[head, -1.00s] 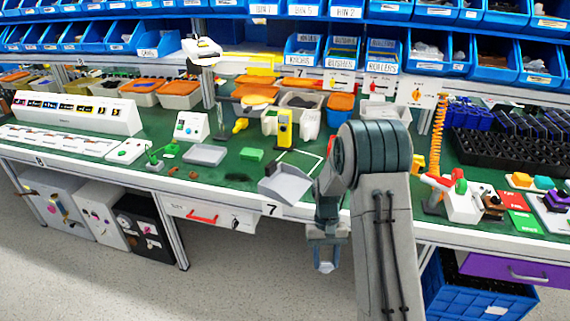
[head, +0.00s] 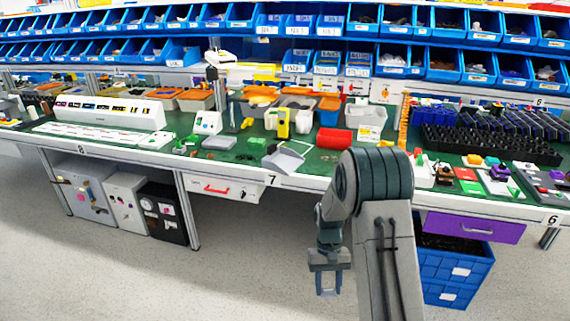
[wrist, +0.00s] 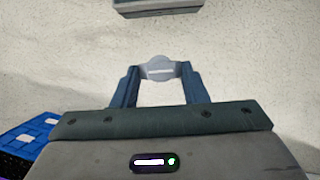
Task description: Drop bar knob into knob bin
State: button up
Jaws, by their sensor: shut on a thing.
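The bar knob (wrist: 160,68) is a small grey disc with a pale bar across its face, between my fingertips in the wrist view. My gripper (wrist: 157,72) is shut on it. In the head view my gripper (head: 328,286) hangs over the open floor in front of the bench, below the worktop; the knob is hard to make out there. The knob bin (head: 297,62) appears to be the blue bin at the left of three labelled ones on the lower shelf row behind the bench, far above my gripper. Its label is blurred now.
The green worktop (head: 228,155) carries orange-lidded tubs, a yellow device (head: 283,123), a red cylinder (head: 334,137) and a grey scoop (head: 284,157) near the front edge. A blue crate (head: 456,275) and purple drawer (head: 474,227) are at right below. The floor around my gripper is clear.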

aim_at(297, 66)
jog(key=u, duration=0.6)
jog(key=i, duration=1.6)
jog(key=z, duration=0.9)
